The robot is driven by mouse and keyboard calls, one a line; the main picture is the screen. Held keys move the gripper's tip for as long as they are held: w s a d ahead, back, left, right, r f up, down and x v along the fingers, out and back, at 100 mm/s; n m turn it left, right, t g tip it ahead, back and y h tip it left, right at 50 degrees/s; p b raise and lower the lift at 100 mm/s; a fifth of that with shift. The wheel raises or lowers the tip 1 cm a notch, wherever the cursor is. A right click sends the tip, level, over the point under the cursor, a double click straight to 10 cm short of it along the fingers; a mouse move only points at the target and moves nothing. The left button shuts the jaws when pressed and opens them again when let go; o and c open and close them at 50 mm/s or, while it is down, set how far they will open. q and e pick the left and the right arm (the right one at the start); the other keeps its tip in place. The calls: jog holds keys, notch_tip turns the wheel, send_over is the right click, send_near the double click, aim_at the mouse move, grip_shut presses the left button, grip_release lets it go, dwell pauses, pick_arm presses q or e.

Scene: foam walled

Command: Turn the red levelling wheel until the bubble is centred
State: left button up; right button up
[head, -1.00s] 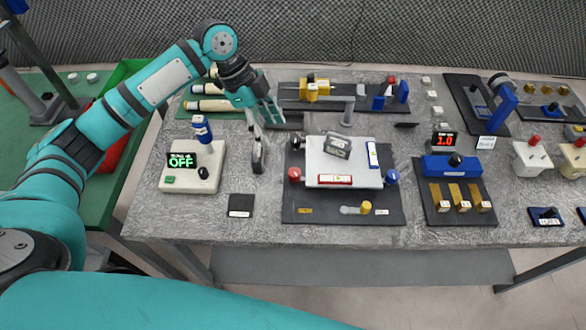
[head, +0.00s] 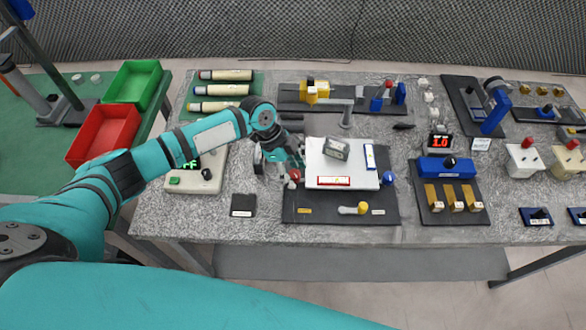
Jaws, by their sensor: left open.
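The red levelling wheel (head: 295,175) is at the left side of the white levelling plate (head: 315,160), on a dark base board (head: 335,207). My left gripper (head: 292,170) is open at the red wheel, with its fingers close around or beside it; I cannot tell whether they touch. A red-framed level vial (head: 333,182) lies along the plate's front edge, and a blue-framed vial (head: 370,156) lies near its right edge. The bubbles are too small to read. A blue wheel (head: 388,178) is at the plate's right side. My right gripper is not in view.
A grey block (head: 336,148) sits on the plate. A yellow knob (head: 362,208) is on the base board in front. A beige box (head: 190,182) stands left, partly behind my arm. A blue device (head: 447,168) stands right. Green (head: 133,84) and red (head: 104,133) bins are far left.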

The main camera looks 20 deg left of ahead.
pick_arm(q)
grip_shut()
dwell(0.3)
jog(key=shift+r+n+t+p, duration=0.2)
jog(key=shift+n+t+p, duration=0.2)
jog(key=shift+n+p, duration=0.45)
jog(key=n+t+p, duration=0.1)
jog(key=n+p, duration=0.2)
jog(key=shift+s+y, duration=0.1)
jog(key=shift+y, duration=0.2)
jog(key=shift+n+t+p, duration=0.3)
jog(key=shift+n+p, duration=0.2)
jog(key=shift+n, duration=0.35)
jog(key=shift+f+n+t+y, duration=0.15)
jog(key=shift+n+t+y, duration=0.2)
jog(key=shift+n, duration=0.75)
